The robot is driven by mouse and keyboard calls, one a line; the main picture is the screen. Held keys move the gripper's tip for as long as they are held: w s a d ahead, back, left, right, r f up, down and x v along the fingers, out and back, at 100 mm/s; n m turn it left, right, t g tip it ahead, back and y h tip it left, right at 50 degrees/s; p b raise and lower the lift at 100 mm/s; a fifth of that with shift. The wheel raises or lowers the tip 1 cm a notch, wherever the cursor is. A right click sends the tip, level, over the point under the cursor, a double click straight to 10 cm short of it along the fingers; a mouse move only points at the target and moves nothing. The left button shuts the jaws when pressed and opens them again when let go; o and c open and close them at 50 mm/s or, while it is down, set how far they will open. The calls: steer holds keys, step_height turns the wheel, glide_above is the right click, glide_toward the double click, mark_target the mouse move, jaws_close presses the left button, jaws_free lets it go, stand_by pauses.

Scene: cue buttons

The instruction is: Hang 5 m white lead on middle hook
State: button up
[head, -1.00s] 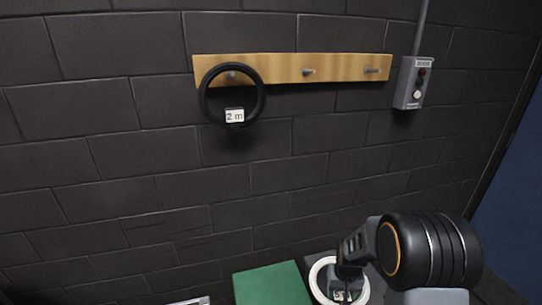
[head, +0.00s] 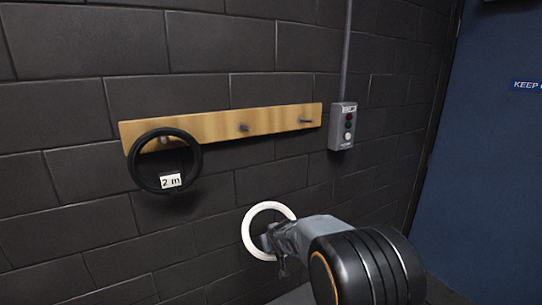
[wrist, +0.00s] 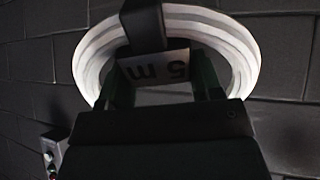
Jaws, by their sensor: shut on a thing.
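The white lead (head: 249,232) is a coiled ring held upright in front of the wall, below the hook board. In the wrist view the white lead (wrist: 243,52) fills the top, and its label (wrist: 155,67) reads 5 m, upside down. My gripper (head: 268,240) is shut on the white lead; in the wrist view it grips at the label (wrist: 150,48). The middle hook (head: 243,127) is bare on the wooden board (head: 205,128), above the lead and slightly left of it. My wrist and arm hide part of the ring's right side.
A black lead (head: 198,160) labelled 2 m hangs on the left hook (head: 164,140). The right hook (head: 305,120) is bare. A grey button box (head: 342,127) with a conduit is on the wall right of the board. A blue door (head: 490,150) stands at the right.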

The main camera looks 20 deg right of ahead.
step_height(320, 180, up, 29)
steer(key=a+n+t+y+p, duration=0.2)
steer(key=n+t+y+p, duration=0.25)
steer(key=t+p, duration=0.35)
steer(key=shift+m+t+y, duration=0.25)
steer(key=shift+t, duration=0.15)
steer(key=shift+w+a+f+b, duration=0.3)
steer(key=shift+w+f+b, duration=0.15)
steer(key=shift+w, duration=1.3)
steer(key=shift+w+a+f+b, duration=0.25)
steer(key=shift+w+f+b, duration=0.25)
steer(key=shift+w, duration=1.2)
steer(key=shift+w+a+f+b, duration=0.3)
steer(key=shift+w+f+b, duration=0.15)
steer(key=shift+w, duration=1.3)
